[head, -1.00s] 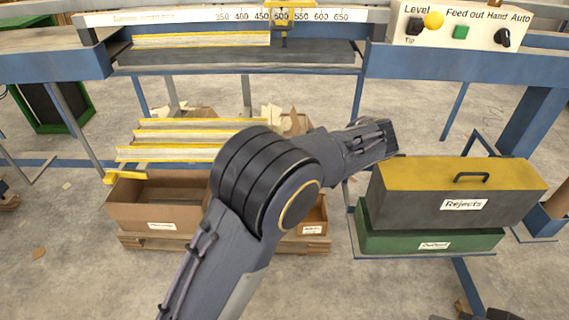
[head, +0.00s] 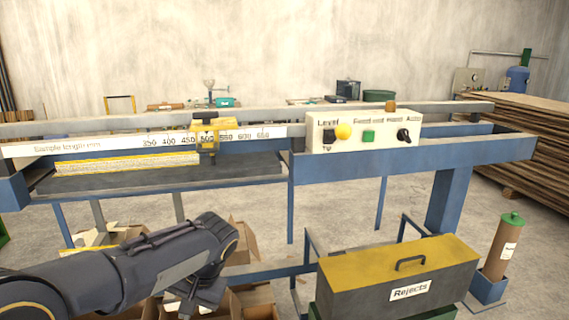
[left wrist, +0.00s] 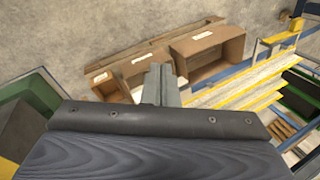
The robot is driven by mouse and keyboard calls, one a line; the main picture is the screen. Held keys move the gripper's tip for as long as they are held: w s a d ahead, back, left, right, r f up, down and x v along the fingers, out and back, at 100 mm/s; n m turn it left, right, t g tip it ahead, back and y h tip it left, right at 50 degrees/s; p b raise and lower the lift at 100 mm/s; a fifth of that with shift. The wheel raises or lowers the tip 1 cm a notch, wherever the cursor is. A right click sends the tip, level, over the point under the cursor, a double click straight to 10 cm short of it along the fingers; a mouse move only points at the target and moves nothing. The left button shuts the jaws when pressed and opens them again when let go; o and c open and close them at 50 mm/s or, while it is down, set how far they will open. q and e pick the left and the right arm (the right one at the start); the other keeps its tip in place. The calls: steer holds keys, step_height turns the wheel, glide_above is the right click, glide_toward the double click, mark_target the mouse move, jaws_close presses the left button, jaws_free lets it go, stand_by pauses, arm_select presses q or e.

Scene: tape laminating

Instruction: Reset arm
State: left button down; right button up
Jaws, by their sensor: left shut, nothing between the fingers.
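My left arm reaches in from the lower left of the head view, and my left gripper (head: 192,300) hangs down in front of the cardboard boxes (head: 252,298). In the left wrist view its grey fingers (left wrist: 160,84) are together with nothing between them. Beyond the fingers lie open cardboard boxes (left wrist: 207,50) on the floor side and a rack of yellow-edged strips (left wrist: 240,88). My right gripper is in neither view.
The blue machine frame (head: 480,150) crosses the head view, with a ruler, a yellow slider (head: 213,133) and a control box (head: 362,132). The grey Rejects box (head: 398,280) with a yellow lid stands front right. A brown cylinder (head: 503,245) stands at right. Bare floor shows behind the frame.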

arm_select(q)
steer(key=s+n+t+h, duration=0.2)
steer(key=s+t+h, duration=0.3)
steer(key=s, duration=1.8)
steer(key=h, duration=0.3)
steer(key=shift+f+n, duration=0.4)
